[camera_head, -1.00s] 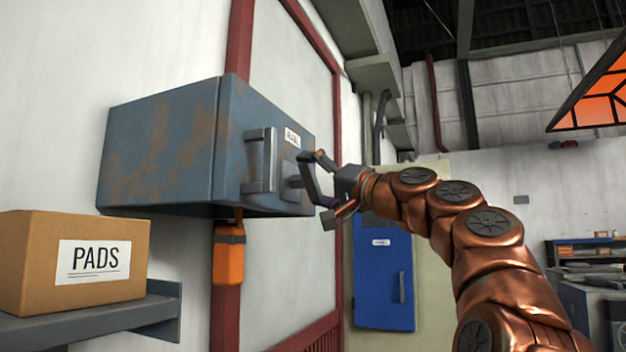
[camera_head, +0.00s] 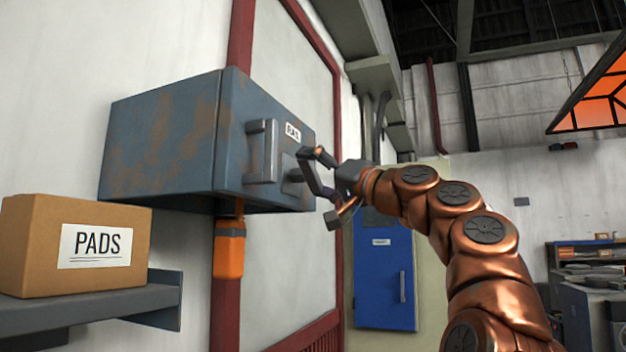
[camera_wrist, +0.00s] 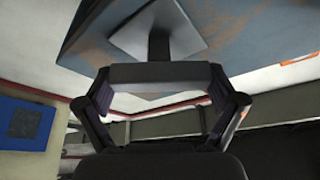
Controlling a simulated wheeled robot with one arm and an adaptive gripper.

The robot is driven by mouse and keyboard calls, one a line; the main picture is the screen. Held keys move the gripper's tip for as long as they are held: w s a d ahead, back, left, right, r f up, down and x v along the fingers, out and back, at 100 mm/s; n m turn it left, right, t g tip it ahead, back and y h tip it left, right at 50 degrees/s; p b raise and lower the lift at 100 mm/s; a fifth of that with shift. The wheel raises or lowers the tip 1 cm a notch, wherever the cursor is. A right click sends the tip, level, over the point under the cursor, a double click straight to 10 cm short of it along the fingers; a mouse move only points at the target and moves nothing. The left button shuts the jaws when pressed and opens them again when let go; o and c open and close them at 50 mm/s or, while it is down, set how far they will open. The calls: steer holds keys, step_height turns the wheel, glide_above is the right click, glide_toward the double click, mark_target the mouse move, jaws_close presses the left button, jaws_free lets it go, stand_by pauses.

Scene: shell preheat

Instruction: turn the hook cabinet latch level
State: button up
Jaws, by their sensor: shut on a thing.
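The cabinet latch is a dark grey bar (camera_wrist: 160,76) on a short stem, in front of a square plate (camera_wrist: 160,30) on the blue-grey cabinet's door. In the head view the latch bar (camera_head: 309,176) slants, its upper end further left than its lower end. My gripper (camera_head: 314,178) is at the latch, in front of the door. In the wrist view my gripper (camera_wrist: 160,92) has one finger at each end of the bar and is shut on it. The finger pads are partly hidden. The rusty cabinet (camera_head: 160,145) hangs on the wall, its door closed.
A fixed upright door handle (camera_head: 262,152) is just left of the latch. An orange fitting (camera_head: 229,252) hangs below the cabinet. A PADS carton (camera_head: 75,247) sits on a wall shelf (camera_head: 90,308) at lower left. A blue cabinet (camera_head: 385,278) stands behind.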

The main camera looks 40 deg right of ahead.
steer(key=shift+n+y+b, duration=0.3)
steer(key=shift+n+y, duration=0.3)
steer(key=shift+n, duration=0.5)
steer(key=shift+n+y, duration=0.4)
steer(key=shift+n, duration=0.4)
steer(key=shift+w, duration=0.1)
steer(key=shift+n, duration=0.4)
steer(key=shift+r+n+g+y+p, duration=0.15)
steer(key=shift+n+g+y+p, duration=0.25)
steer(key=shift+n+y+p, duration=1)
steer(key=shift+n, duration=0.7)
steer(key=shift+a+n, duration=0.1)
steer(key=shift+n, duration=0.6)
steer(key=shift+s+n+g+y+p, duration=0.2)
steer(key=shift+n+g+y+p, duration=0.1)
steer(key=shift+g, duration=0.1)
